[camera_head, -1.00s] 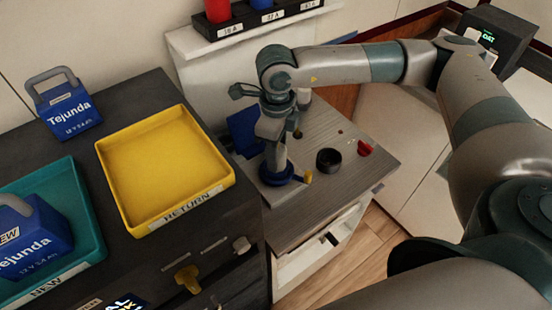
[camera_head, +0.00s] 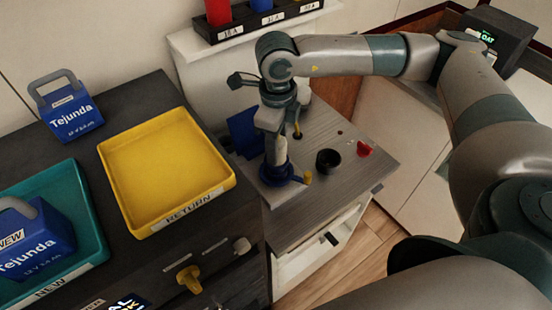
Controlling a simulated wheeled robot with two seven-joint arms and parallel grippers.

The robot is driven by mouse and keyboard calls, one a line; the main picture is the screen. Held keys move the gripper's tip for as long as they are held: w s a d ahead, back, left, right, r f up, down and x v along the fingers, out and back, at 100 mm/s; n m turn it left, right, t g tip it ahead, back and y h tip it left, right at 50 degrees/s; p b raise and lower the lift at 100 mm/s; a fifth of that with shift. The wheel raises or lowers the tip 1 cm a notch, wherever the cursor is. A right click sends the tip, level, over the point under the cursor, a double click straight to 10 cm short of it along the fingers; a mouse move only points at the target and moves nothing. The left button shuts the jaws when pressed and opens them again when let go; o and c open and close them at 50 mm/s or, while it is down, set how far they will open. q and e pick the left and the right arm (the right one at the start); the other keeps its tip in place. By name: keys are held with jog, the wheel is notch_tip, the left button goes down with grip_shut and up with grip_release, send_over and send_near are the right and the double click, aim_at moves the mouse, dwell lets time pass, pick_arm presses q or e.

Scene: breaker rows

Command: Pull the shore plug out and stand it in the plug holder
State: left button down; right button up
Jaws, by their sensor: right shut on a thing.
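My right gripper (camera_head: 270,128) points down over the grey wood-grain counter and is shut on the shore plug, a pale body (camera_head: 281,152) with blue at its lower end. The plug is upright above the blue round socket (camera_head: 276,176). I cannot tell whether its lower end is still inside the socket. A blue flap (camera_head: 243,132) stands open behind it. A black round cup (camera_head: 328,160), which looks like the plug holder, stands to the right and appears empty. My left gripper is not in view.
A small yellow piece (camera_head: 308,178) is beside the socket, and a red knob (camera_head: 364,149) is right of the cup. A yellow RETURN tray (camera_head: 228,186) and a teal NEW tray (camera_head: 84,190) are on the dark cabinet at left. A breaker rack (camera_head: 262,22) is behind.

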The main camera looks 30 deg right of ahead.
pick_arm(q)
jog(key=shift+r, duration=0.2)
pick_arm(e)
jog(key=shift+r, duration=0.75)
